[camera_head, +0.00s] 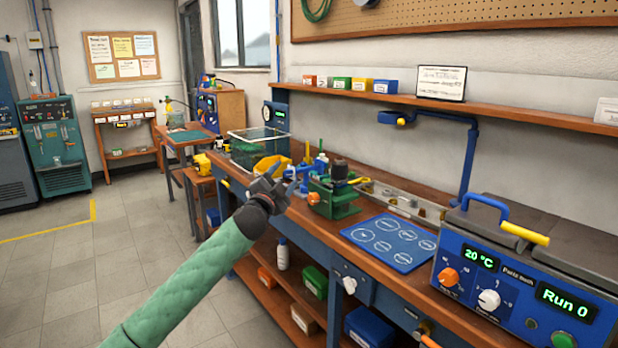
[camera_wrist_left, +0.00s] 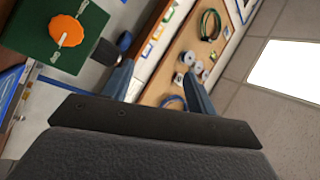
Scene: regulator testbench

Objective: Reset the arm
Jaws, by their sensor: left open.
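My left arm, in a green sleeve, reaches in from the bottom left of the head view. Its dark gripper (camera_head: 279,180) is open at the front edge of the workbench, left of a green fixture (camera_head: 335,200) with an orange knob and a black top. In the left wrist view the two blue-grey fingers (camera_wrist_left: 158,90) stand wide apart with nothing between them. The green block with its orange knob (camera_wrist_left: 66,31) shows at the upper left there, apart from the fingers. My right gripper is in neither view.
A blue mat (camera_head: 390,243) with outlined circles lies on the bench (camera_head: 300,212). A blue parts bath (camera_head: 515,275) stands at the right. A yellow bin (camera_head: 271,165) and blue fixtures sit behind the gripper. A shelf (camera_head: 500,110) runs above. The floor at left is clear.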

